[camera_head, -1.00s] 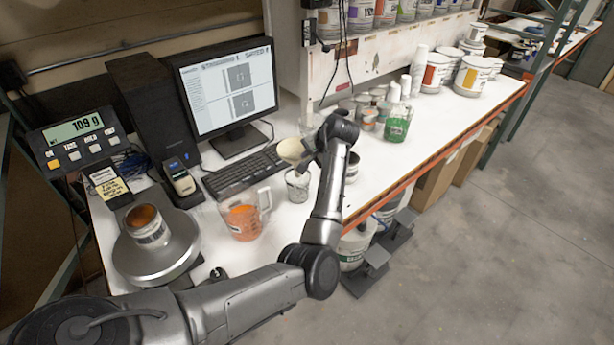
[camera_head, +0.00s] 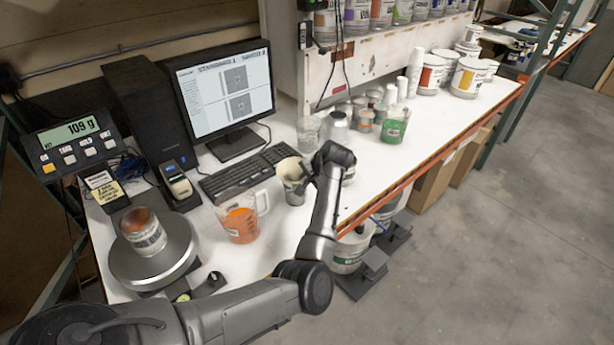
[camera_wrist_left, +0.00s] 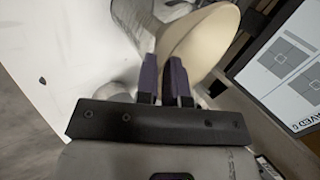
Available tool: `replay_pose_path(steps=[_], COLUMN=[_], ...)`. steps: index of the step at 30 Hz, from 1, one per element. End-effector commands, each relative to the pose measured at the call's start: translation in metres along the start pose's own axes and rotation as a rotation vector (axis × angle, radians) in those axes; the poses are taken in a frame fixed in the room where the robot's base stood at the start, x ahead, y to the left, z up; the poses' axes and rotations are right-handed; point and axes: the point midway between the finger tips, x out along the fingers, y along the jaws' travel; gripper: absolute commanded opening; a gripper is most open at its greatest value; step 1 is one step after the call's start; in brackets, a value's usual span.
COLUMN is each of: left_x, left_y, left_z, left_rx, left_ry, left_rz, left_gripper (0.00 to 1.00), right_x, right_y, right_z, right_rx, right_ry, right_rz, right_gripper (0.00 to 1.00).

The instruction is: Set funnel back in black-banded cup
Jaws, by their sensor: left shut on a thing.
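The cream funnel (camera_head: 290,167) is tilted, with its wide mouth up, at the top of a clear cup with dark marks (camera_head: 295,192) on the bench. How far the funnel sits inside the cup is hard to tell. My left gripper (camera_head: 309,170) is shut on the funnel's side, just right of the cup. In the left wrist view the funnel (camera_wrist_left: 203,42) fills the top middle beside the gripper fingers (camera_wrist_left: 166,75). A clear cup wall (camera_wrist_left: 135,18) shows next to it. My right gripper does not show.
A clear jug with orange liquid (camera_head: 240,222) stands close left of the cup. The keyboard (camera_head: 245,172) lies behind it. A scale with a can (camera_head: 146,236) is at the left. Small jars and a green-filled beaker (camera_head: 394,128) stand behind my gripper.

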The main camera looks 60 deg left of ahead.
Motion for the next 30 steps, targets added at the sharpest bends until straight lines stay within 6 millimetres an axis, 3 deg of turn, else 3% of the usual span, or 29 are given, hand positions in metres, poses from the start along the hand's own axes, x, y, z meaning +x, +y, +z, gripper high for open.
replay_pose_path(steps=[9,10,17,26,30], left_x=[0.007,0.007,0.007,0.005,-0.008], left_y=[0.005,0.005,0.005,0.004,-0.002], left_z=[0.000,0.000,0.000,0.000,-0.001], left_rx=[0.002,0.002,0.001,0.000,0.000], left_ry=[-0.001,0.000,0.000,0.001,0.002], left_rz=[-0.001,0.000,0.000,0.000,-0.001], left_gripper=[0.00,0.12,0.34,0.35,0.35], right_x=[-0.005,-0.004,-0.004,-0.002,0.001], right_y=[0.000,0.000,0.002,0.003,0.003], right_z=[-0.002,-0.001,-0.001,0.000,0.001], right_rx=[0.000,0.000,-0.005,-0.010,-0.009], right_ry=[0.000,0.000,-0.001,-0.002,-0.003], right_rz=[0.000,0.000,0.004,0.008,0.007], right_gripper=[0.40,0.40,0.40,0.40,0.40])
